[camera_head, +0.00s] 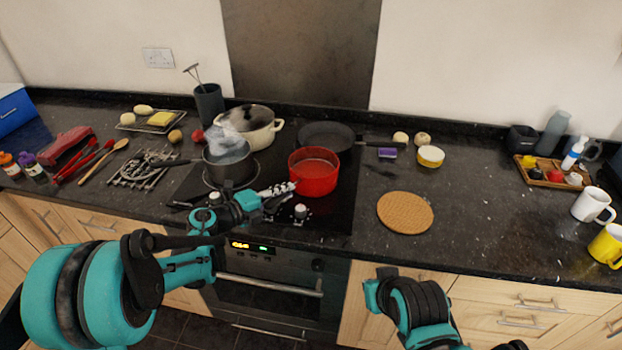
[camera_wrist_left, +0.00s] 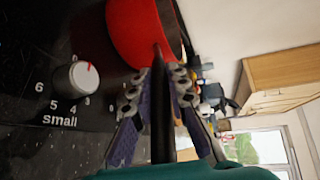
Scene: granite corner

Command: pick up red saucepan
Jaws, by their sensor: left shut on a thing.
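The red saucepan (camera_head: 314,173) sits on the right front part of the black hob, upright, its open top facing up. My left gripper (camera_head: 284,189) reaches in from the left at the front of the pan. In the left wrist view, the gripper (camera_wrist_left: 158,95) has its two fingers shut on the dark handle of the red saucepan (camera_wrist_left: 135,30), which runs between them. In the head view the handle is mostly hidden by the gripper. My right arm (camera_head: 415,310) shows at the bottom right; its fingertips cannot be made out.
A steaming dark pot (camera_head: 228,163) stands left of the saucepan, with a cream pot (camera_head: 248,127) behind it. A black frying pan (camera_head: 327,137) is behind the saucepan. Hob knobs (camera_head: 301,211) line the front edge. A cork mat (camera_head: 405,212) lies right, with clear counter around it.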

